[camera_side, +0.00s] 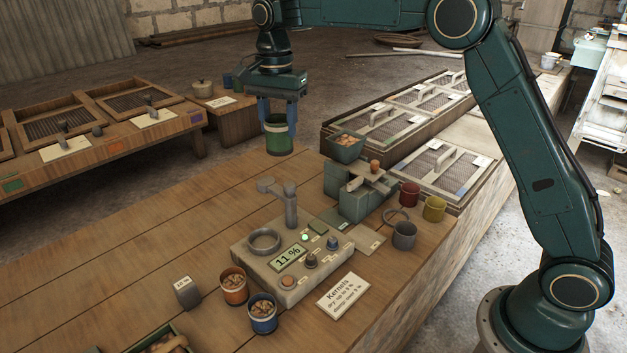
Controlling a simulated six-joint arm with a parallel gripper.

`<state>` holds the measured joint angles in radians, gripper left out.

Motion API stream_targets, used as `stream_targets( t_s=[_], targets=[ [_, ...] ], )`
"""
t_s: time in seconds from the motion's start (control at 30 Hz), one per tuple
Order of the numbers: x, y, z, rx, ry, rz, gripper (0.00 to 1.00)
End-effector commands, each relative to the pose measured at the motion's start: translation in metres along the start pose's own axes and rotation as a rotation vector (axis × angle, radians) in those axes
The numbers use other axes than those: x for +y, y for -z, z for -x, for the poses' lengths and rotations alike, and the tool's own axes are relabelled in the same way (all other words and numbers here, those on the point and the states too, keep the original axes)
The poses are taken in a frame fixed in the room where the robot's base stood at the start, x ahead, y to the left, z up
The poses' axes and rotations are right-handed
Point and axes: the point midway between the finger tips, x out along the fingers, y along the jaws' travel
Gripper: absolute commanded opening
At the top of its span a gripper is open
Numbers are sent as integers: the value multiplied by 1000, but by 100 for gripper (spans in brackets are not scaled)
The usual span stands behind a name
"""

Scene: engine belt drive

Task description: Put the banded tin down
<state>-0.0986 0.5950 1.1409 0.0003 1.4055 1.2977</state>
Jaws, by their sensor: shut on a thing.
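My gripper (278,124) points down at the far side of the bench, with its two blue fingers shut on a green tin (279,141). The tin is upright, with a pale band near its rim and a dark green body. It hangs near the bench's far edge; I cannot tell how high its base is above the wood. The inside of the tin is hidden.
A meter box reading 11 % (289,258) stands on the bench (165,225). An orange tin (233,288) and a blue tin (262,315) hold kernels. Red (410,194), yellow (434,208) and grey (404,235) cups stand right. Mesh-lidded boxes (440,168) lie behind. The bench's left is clear.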

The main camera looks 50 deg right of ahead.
Motion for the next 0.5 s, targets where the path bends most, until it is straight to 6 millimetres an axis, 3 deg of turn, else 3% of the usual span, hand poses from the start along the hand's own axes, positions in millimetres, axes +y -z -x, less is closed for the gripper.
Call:
stream_targets(
  t_s=[0.2,0.5],
  targets=[
    [-22,-19,-3,0,1,-179,14],
    [-39,-34,-5,0,1,-332,14]
  ],
)
